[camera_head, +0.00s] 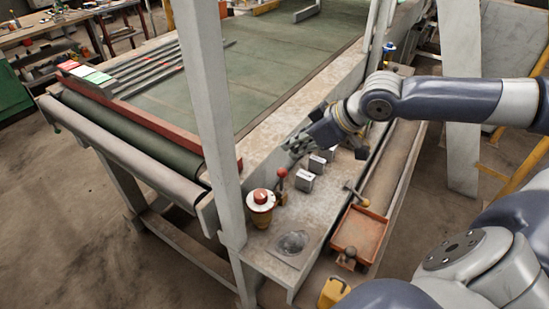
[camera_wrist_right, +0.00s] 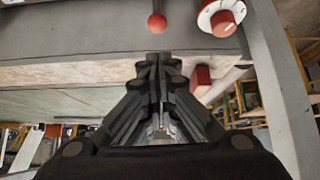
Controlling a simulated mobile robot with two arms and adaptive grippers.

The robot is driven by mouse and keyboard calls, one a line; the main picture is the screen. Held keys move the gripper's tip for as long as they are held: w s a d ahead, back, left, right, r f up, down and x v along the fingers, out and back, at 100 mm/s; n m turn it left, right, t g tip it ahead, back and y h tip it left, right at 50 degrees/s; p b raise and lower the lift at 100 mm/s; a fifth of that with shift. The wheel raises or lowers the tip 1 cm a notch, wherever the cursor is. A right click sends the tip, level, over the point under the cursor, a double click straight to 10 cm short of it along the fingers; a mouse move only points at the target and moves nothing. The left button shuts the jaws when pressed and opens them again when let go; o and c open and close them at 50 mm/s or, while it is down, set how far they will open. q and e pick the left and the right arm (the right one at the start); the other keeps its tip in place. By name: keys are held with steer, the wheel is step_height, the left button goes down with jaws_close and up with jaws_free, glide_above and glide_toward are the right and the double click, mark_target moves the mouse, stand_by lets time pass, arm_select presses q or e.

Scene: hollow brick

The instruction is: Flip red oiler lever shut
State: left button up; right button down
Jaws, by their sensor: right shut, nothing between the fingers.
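A lever with a red ball knob (camera_head: 282,172) stands up from the grey bench ledge, close beside a round amber oiler with a red cap (camera_head: 260,198). In the right wrist view the red ball knob (camera_wrist_right: 157,22) is just beyond my fingertips, with the round red-capped oiler (camera_wrist_right: 221,17) to its right. I cannot tell which part the task's red lever is. My right gripper (camera_head: 291,149) is shut and empty, a little behind the red ball in the head view. A gap shows between the fingertips (camera_wrist_right: 159,62) and the ball. My left gripper is out of view.
Small grey blocks (camera_head: 305,180) sit on the ledge right of the lever. An orange tray (camera_head: 360,234) with a knob lies lower right. A grey upright post (camera_head: 212,90) stands left of the oiler. The green table surface (camera_head: 260,60) behind is mostly clear.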

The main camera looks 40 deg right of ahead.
mark_target(280, 169)
steer(key=x, duration=0.3)
steer(key=p+x, duration=0.1)
steer(key=x, duration=0.2)
steer(key=shift+x, duration=1)
steer(key=shift+w+f, duration=0.15)
steer(key=shift+f, duration=0.05)
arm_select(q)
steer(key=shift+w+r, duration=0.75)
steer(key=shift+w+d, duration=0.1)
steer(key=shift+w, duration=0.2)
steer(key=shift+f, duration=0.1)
